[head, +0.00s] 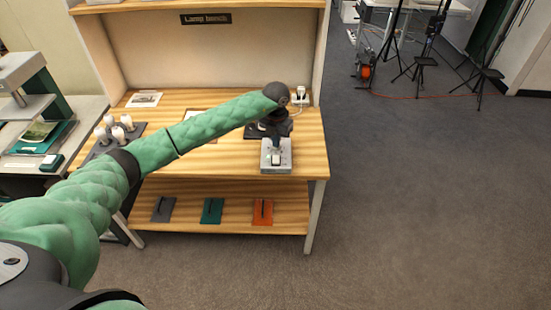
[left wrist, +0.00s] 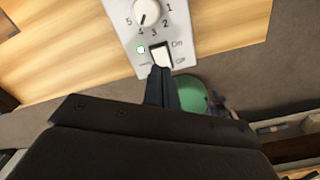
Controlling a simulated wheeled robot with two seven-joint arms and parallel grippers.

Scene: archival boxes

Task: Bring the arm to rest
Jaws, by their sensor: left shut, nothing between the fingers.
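My left arm reaches in from the left over the lamp bench (head: 225,160). My left gripper (head: 276,141) is above a grey control box (head: 268,165) near the bench's right end. In the left wrist view, the closed fingers (left wrist: 161,76) are empty, with their tips at the lower edge of the white rocker switch (left wrist: 160,55), marked On and Off. I cannot tell whether they touch it. My right gripper is not in view.
A dark rack of white bulbs (head: 118,132) stands on the bench's left. A white bulb-like item (head: 300,95) stands at the back right. Grey, green (head: 212,210) and orange (head: 262,211) plates lie on the lower shelf. Open floor (head: 420,200) lies to the right.

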